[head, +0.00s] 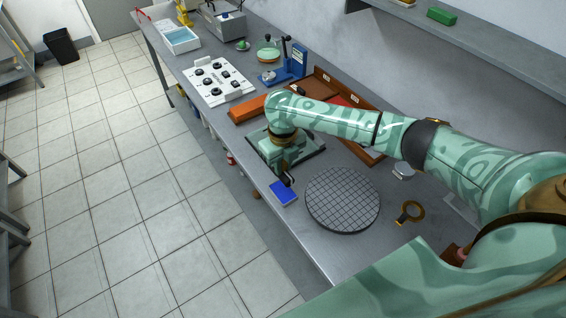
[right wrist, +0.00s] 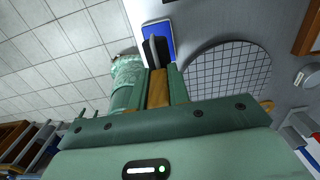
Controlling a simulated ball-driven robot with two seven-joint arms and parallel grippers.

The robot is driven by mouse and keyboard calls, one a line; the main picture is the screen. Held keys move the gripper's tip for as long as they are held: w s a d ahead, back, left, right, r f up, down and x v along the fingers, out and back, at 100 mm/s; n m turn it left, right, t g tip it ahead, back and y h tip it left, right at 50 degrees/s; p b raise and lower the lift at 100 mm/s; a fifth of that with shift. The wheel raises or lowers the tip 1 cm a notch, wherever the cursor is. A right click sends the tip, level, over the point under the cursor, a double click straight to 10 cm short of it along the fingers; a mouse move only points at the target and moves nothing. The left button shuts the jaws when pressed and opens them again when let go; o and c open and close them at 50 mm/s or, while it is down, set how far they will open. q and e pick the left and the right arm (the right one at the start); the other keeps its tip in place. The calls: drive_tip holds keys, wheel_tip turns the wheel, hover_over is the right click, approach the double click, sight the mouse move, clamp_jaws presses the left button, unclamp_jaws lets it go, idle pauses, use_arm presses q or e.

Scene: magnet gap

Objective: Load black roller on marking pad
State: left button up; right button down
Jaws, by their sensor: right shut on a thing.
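The blue marking pad (head: 284,193) lies near the front edge of the grey bench, left of the round gridded disc. My right gripper (head: 286,172) points down just behind the pad. It is shut on the black roller (head: 289,179) by what looks like its wooden handle (right wrist: 158,88). In the right wrist view, the dark roller head (right wrist: 155,52) overlaps the lower part of the blue pad (right wrist: 159,27). I cannot tell whether the roller touches the pad. My left gripper is not in view.
A round gridded disc (head: 343,200) lies right of the pad, with a brass ring tool (head: 410,211) beyond it. An orange block (head: 247,108) and a white panel with black knobs (head: 218,82) stand farther along the bench. The bench's front edge is close to the pad.

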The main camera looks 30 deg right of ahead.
sight(282, 177)
drive_tip(key=shift+f+b, duration=1.6)
drive_tip(key=shift+f, duration=1.4)
drive_tip(key=shift+f, duration=0.45)
wheel_tip(282, 177, up, 7)
drive_tip(key=p, duration=0.6)
drive_tip(key=shift+r+p, duration=0.15)
drive_tip(key=shift+p, duration=0.25)
